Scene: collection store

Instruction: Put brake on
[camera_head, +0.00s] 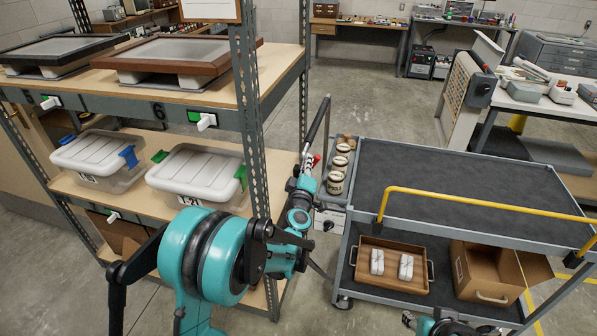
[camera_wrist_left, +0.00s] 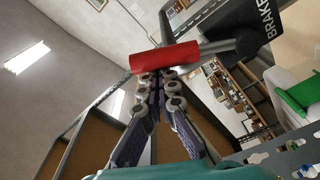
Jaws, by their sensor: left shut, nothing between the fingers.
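The red brake handle (camera_wrist_left: 165,57) lies across the upper middle of the left wrist view, on a grey rod beside a black plate marked BRAKE (camera_wrist_left: 262,20). In the head view a small red part (camera_head: 316,159) shows at the left end of the cart (camera_head: 450,190). My left gripper (camera_wrist_left: 155,84) is shut and empty, its fingertips close below the red handle; I cannot tell whether they touch it. In the head view my left gripper (camera_head: 308,160) is small and partly hidden among the cart's end parts.
A shelf rack (camera_head: 250,110) with lidded bins (camera_head: 195,170) and framed pieces stands close on the left. The cart carries jars (camera_head: 338,172) at its left end; a wooden tray (camera_head: 365,280) and cardboard box (camera_head: 490,250) are on its lower deck.

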